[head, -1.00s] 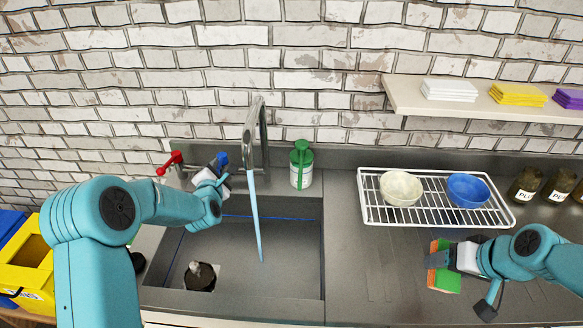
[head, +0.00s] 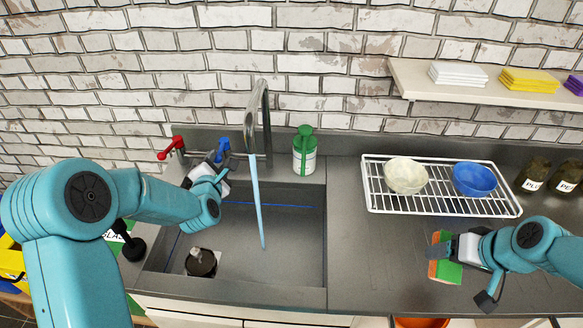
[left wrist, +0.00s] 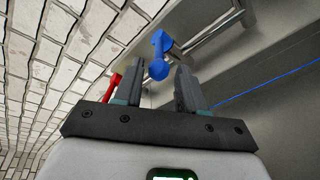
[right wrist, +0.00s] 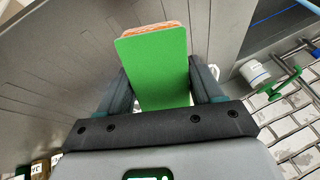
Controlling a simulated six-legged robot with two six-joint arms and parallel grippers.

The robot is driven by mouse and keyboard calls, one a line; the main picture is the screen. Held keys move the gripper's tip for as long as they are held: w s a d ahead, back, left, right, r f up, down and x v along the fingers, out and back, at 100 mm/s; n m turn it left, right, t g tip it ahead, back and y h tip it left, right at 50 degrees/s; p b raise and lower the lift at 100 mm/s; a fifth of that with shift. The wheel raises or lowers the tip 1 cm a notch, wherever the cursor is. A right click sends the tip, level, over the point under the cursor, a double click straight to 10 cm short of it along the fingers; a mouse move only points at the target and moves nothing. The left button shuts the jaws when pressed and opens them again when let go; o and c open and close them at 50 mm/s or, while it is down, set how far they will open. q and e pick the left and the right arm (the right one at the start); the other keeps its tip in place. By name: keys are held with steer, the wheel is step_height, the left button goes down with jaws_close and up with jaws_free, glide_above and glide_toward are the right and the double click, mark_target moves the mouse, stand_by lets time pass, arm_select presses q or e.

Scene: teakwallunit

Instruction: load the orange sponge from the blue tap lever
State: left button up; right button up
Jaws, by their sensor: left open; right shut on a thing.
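The blue tap lever (head: 223,147) stands left of the metal tap (head: 262,110). A pale blue stream of water (head: 257,210) runs from the tap into the sink. My left gripper (head: 216,163) is open just in front of the lever. In the left wrist view the lever's round knob (left wrist: 158,69) shows between the spread fingers. My right gripper (head: 446,250) is shut on the orange sponge (head: 434,258), over the counter right of the sink. In the right wrist view the sponge's green face (right wrist: 155,65) is towards the camera, with a thin orange edge.
The sink (head: 290,245) has a dark round thing (head: 201,262) at its bottom left. A red lever (head: 170,147) is left of the blue one. A green-topped bottle (head: 304,155) stands behind the sink. A white rack (head: 400,209) holds a cream bowl (head: 405,177) and a blue bowl (head: 474,180).

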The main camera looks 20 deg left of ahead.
arm_select(q)
steer(key=b+v, duration=0.1)
steer(key=v, duration=0.5)
steer(key=shift+s, duration=0.2)
steer(key=shift+r, duration=0.1)
steer(key=shift+d, duration=0.1)
